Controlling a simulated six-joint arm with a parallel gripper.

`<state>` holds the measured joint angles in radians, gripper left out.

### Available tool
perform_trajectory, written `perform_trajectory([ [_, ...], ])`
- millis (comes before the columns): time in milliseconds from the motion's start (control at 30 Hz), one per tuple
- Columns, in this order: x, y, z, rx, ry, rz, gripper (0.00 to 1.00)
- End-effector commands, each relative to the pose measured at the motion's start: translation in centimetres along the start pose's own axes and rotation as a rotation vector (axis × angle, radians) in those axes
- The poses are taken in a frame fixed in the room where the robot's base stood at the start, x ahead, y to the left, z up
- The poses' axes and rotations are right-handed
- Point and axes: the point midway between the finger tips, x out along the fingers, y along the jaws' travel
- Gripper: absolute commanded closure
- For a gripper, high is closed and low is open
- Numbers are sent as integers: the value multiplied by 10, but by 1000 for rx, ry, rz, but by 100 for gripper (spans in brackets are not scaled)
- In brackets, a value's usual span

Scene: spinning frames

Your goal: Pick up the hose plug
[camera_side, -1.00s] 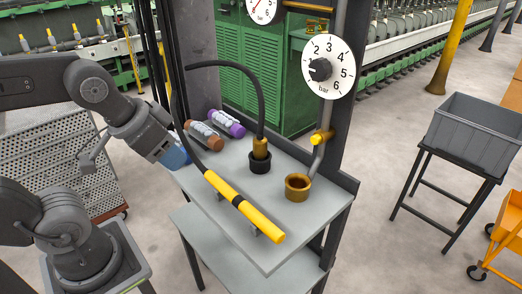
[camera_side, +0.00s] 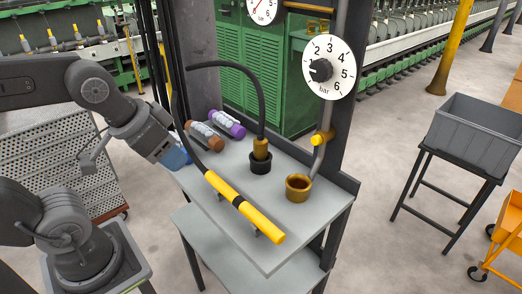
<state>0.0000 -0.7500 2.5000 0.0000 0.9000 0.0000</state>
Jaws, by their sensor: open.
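The hose plug (camera_side: 261,149) is brass, on the end of a black hose (camera_side: 248,80) that arches over from the left. It stands upright in a black socket (camera_side: 260,166) on the grey table. A brass cup-like socket (camera_side: 298,188), open at the top, stands to its right under a bent pipe. My gripper (camera_side: 180,158), with blue at its end, is at the table's left edge, well left of the plug and apart from it. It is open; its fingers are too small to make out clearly.
Brown (camera_side: 205,136) and purple (camera_side: 228,124) spools lie at the back left. A pressure dial (camera_side: 328,68) and yellow-handled valve (camera_side: 318,139) are on the right post.

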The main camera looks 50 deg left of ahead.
Motion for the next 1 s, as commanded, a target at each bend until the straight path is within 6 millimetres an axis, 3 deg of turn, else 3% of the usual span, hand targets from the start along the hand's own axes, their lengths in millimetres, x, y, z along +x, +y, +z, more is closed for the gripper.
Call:
perform_trajectory([
  [133,0,0,0,0,0,0,56],
  [367,0,0,0,0,0,0,34],
  [667,3,-2,1,32,-15,-18,33],
  [833,24,-21,7,289,-132,-157,33],
  [1000,49,-56,1,747,-309,-388,33],
])
